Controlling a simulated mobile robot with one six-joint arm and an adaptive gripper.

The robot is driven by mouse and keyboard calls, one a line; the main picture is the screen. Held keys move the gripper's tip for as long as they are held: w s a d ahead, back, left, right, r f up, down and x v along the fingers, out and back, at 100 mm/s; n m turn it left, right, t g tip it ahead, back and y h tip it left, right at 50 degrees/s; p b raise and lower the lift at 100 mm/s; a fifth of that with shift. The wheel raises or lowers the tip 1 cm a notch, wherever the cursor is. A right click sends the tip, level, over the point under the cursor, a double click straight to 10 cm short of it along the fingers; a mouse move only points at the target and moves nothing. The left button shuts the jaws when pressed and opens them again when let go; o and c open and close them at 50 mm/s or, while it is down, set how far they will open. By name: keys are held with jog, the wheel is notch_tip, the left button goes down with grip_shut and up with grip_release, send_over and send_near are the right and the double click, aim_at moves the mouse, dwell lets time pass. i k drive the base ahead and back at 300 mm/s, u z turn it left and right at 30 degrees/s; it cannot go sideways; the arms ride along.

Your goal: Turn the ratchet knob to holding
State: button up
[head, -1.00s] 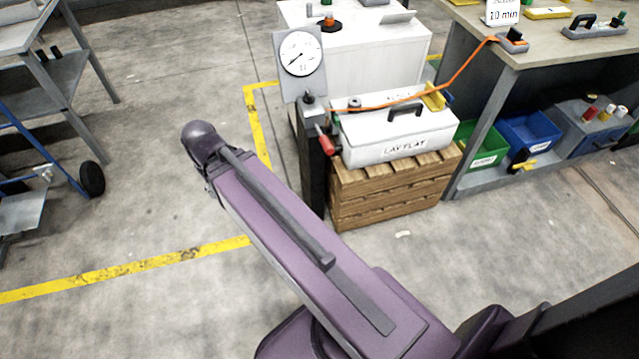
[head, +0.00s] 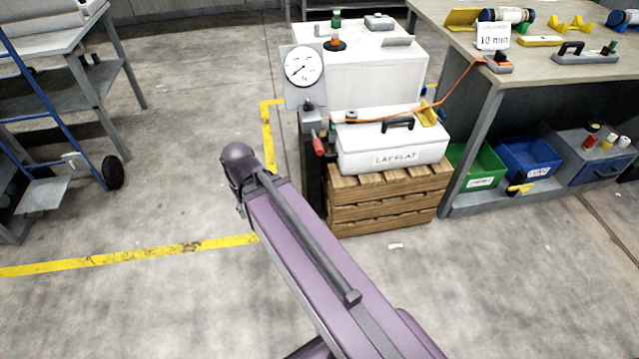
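I cannot tell for certain which part is the ratchet knob. A dark knob (head: 308,105) sits below the round dial gauge (head: 303,66) on a dark post. A red-handled lever (head: 318,144) is on the side of that post. A small grey knob-like piece (head: 351,115) is on the white "LAY FLAT" case (head: 395,158). An orange line (head: 452,90) runs from the case to a small orange and grey device (head: 497,63) on the bench. No marking for holding is readable.
The case rests on a wooden crate (head: 390,200). A white cabinet (head: 370,75) stands behind it. A bench (head: 560,85) with bins below is at right. A blue hand trolley (head: 60,130) and a grey table are at left. The floor in front is open.

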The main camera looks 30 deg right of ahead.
aim_at(308, 106)
jog(key=z, duration=0.8)
jog(key=i, duration=1.5)
